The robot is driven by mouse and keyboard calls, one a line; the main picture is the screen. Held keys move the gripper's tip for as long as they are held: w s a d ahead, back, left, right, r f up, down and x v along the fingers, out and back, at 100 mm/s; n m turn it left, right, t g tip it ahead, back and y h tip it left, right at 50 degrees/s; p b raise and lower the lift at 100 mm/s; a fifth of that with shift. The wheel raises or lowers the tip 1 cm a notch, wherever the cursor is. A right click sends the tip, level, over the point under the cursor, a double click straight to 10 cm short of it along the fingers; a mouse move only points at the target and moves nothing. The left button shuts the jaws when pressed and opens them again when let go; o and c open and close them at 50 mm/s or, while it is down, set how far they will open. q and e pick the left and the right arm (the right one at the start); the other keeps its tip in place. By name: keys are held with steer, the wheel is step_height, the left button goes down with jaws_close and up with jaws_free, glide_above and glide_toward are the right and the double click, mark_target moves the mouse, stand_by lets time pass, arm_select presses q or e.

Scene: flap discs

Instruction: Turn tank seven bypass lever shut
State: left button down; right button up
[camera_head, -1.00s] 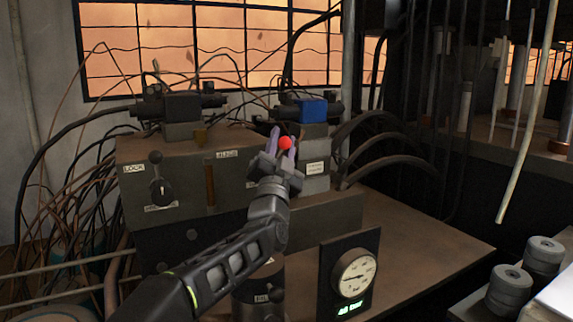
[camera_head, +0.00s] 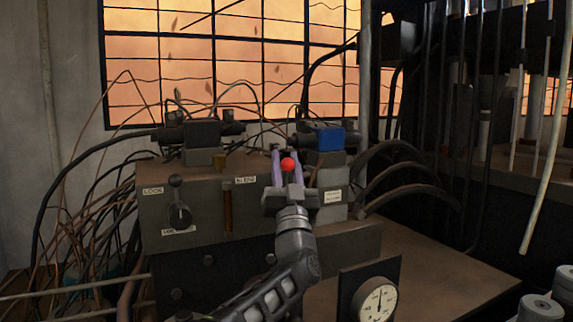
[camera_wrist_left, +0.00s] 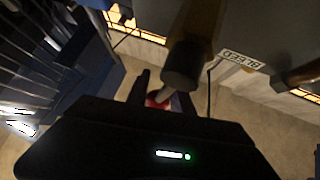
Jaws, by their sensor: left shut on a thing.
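A red ball knob (camera_head: 288,164) stands in front of the brown valve block, left of and below a blue-topped valve. My left gripper (camera_head: 288,166) is shut on it, with one purple finger on each side. The left wrist view also shows the red knob (camera_wrist_left: 157,99) between the dark fingers, with a pale rod leading from it to a dark cylinder (camera_wrist_left: 183,66). Most of the lever is hidden behind my gripper, so its angle is hard to tell. No label naming tank seven is readable. My right gripper is out of view.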

arm_select(q)
steer(key=c, duration=1.1)
jaws_free()
step_height(320, 180, up, 10)
steer(key=p, duration=0.4)
steer(key=shift+p, duration=0.35)
steer(key=shift+c, duration=0.3)
